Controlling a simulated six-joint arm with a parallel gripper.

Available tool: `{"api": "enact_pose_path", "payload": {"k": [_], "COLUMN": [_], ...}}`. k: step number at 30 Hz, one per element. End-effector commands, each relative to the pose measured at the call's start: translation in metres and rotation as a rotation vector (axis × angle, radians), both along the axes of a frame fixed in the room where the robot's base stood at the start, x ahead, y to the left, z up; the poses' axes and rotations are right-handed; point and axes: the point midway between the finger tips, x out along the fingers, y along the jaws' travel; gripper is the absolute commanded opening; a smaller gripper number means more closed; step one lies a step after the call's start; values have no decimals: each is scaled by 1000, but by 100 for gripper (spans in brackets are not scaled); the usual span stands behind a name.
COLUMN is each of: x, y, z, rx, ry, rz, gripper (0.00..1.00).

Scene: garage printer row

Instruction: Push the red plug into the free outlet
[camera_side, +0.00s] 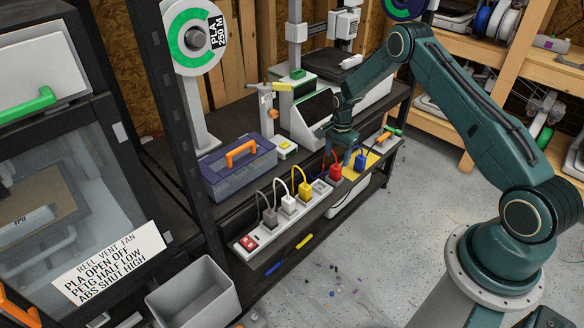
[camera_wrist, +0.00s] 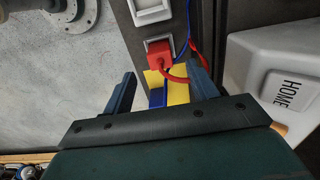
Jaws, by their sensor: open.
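The red plug (camera_side: 335,172) stands at the far end of the power strip (camera_side: 240,246); its cable loops up from it. In the wrist view the red plug (camera_wrist: 160,55) covers part of a grey-framed outlet; I cannot tell how deep it sits. A free outlet (camera_side: 321,186) lies between the yellow plug (camera_side: 304,190) and the red plug, and shows in the wrist view (camera_wrist: 153,10). My gripper (camera_side: 338,146) is open above the red plug. In the wrist view its fingers (camera_wrist: 160,76) are spread, with nothing gripped.
A blue plug (camera_side: 361,160) stands on a yellow pad (camera_side: 375,158) just beyond the red one. White (camera_side: 288,203) and grey (camera_side: 270,218) plugs fill the strip's near side. A blue toolbox (camera_side: 238,170) and a printer (camera_side: 308,115) stand behind. Open floor lies in front.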

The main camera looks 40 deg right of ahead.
Motion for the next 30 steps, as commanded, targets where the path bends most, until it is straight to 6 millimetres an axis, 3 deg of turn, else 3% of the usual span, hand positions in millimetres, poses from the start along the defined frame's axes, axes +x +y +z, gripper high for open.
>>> {"api": "enact_pose_path", "payload": {"k": [12, 27, 28, 30], "x": [0, 0, 0, 0], "y": [0, 0, 0, 0], "z": [-51, -62, -62, -62], "rx": [1, 0, 0, 0], "ry": [1, 0, 0, 0], "rz": [0, 0, 0, 0], "gripper": [58, 58, 56, 42]}}
